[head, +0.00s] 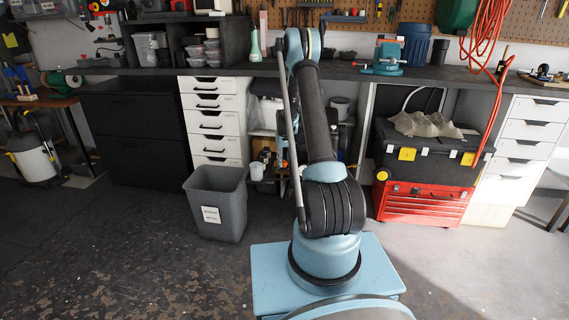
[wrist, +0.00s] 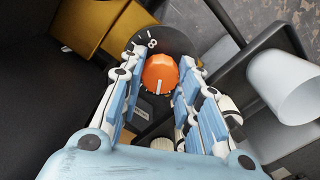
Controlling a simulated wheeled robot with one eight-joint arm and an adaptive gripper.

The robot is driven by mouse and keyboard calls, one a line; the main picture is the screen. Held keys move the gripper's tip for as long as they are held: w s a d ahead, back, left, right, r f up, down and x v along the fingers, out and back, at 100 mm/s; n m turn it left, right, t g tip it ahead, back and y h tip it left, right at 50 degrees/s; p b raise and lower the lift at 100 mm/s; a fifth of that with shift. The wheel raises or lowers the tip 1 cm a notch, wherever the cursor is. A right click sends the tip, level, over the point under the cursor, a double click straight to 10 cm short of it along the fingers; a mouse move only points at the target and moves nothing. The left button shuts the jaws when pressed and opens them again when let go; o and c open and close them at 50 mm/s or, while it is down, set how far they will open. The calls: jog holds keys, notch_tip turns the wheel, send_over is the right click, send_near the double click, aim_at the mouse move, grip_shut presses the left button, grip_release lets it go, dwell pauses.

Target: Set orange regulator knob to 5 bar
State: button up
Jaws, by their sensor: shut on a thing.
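The orange regulator knob (wrist: 158,72) shows in the wrist view, in front of a round dark dial (wrist: 172,38). A white "8" and a tick show on the dial's upper edge; no other numbers are legible. A white mark on the knob points toward the bottom of the picture. My gripper (wrist: 161,68) has its blue-padded fingers on either side of the knob, shut on it. In the head view my arm reaches toward the bench, and I cannot make out the gripper or knob there.
A gold-brown block (wrist: 120,25) is at upper left. In the head view, a grey bin (head: 216,203) and red toolbox (head: 424,204) stand below the workbench (head: 455,76).

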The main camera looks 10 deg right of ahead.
aim_at(285, 161)
jog(key=m, duration=0.6)
jog(key=shift+m, duration=0.3)
jog(key=m, duration=0.5)
jog(key=shift+m, duration=0.4)
jog(key=o, duration=1.1)
jog(key=shift+c, duration=0.2)
jog(key=shift+r, duration=0.1)
notch_tip(285, 161, up, 12)
